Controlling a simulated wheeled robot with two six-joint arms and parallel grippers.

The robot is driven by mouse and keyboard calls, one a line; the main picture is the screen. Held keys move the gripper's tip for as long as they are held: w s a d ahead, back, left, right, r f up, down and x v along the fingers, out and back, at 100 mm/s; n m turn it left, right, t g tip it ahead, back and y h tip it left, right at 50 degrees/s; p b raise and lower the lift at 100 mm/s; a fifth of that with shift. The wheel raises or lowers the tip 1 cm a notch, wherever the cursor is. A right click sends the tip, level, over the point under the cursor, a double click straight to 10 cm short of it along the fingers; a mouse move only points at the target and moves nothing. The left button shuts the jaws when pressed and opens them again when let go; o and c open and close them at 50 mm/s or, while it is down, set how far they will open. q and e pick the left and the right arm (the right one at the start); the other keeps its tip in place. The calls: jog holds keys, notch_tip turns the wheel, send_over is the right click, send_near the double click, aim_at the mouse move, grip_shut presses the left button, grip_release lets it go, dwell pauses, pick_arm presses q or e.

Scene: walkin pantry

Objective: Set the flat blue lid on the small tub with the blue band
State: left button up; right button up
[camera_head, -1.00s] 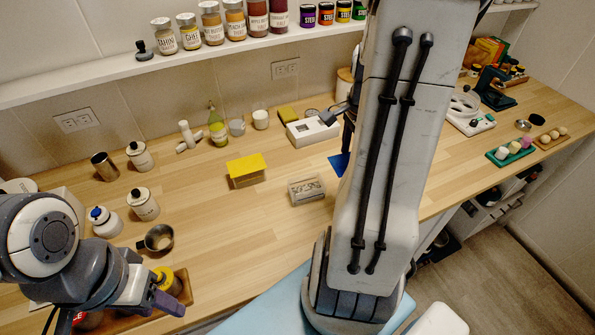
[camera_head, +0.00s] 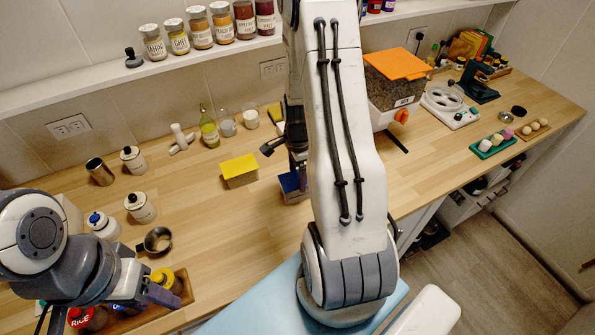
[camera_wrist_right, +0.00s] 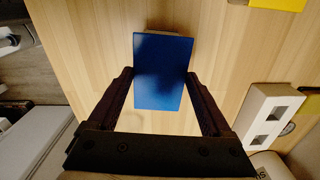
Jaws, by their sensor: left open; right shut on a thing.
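The flat blue lid (camera_head: 291,184) is held by my right gripper (camera_head: 296,168) low over the counter, right of the yellow-topped box. In the right wrist view the lid (camera_wrist_right: 162,80) lies between the two fingers of my right gripper (camera_wrist_right: 160,92). A pale edge (camera_wrist_right: 165,33) shows just past the lid's far end; the lid hides most of what is below it. No blue band is visible, and I cannot tell whether the lid touches anything underneath. My left gripper (camera_head: 163,293) is open and empty by the tray of jars at the lower left.
A yellow-topped box (camera_head: 239,169) stands close left of the lid. A white block with square openings (camera_wrist_right: 268,115) is beside the right gripper. A metal cup (camera_head: 157,240) and white bottles are at left. An orange-lidded container (camera_head: 395,85) stands right of my arm.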

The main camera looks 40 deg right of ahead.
jog(key=shift+f, duration=0.2)
jog(key=shift+f, duration=0.15)
jog(key=o, duration=1.1)
